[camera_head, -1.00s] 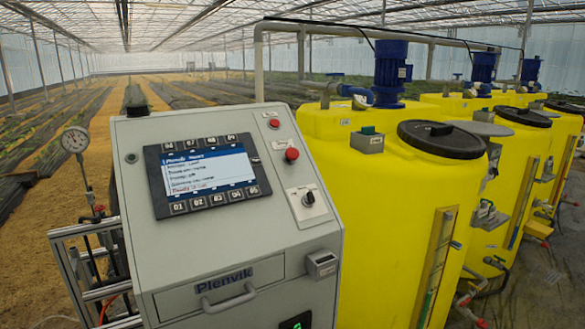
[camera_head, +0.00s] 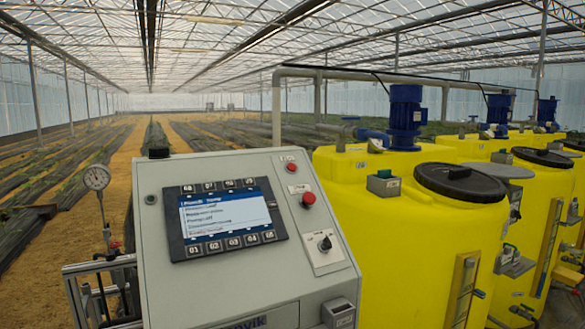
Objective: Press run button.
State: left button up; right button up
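A grey control console (camera_head: 165,240) stands in front of me, sloping toward me. Its dark-framed screen (camera_head: 226,214) is lit, with several lines of small blurred text and rows of numbered keys above and below. To the right of the screen are a small red button (camera_head: 292,167), a larger red button (camera_head: 308,199) and a black rotary knob (camera_head: 325,243) on a pale plate. I cannot read which control is marked run. The console's lower front is cut off by the picture edge. Neither of my grippers is in view.
Yellow tanks (camera_head: 385,235) with black lids and blue motors (camera_head: 405,115) stand close on the console's right. A pressure gauge (camera_head: 97,177) on a pipe and a metal frame (camera_head: 85,290) are at its left. Planting beds and open sandy ground stretch behind.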

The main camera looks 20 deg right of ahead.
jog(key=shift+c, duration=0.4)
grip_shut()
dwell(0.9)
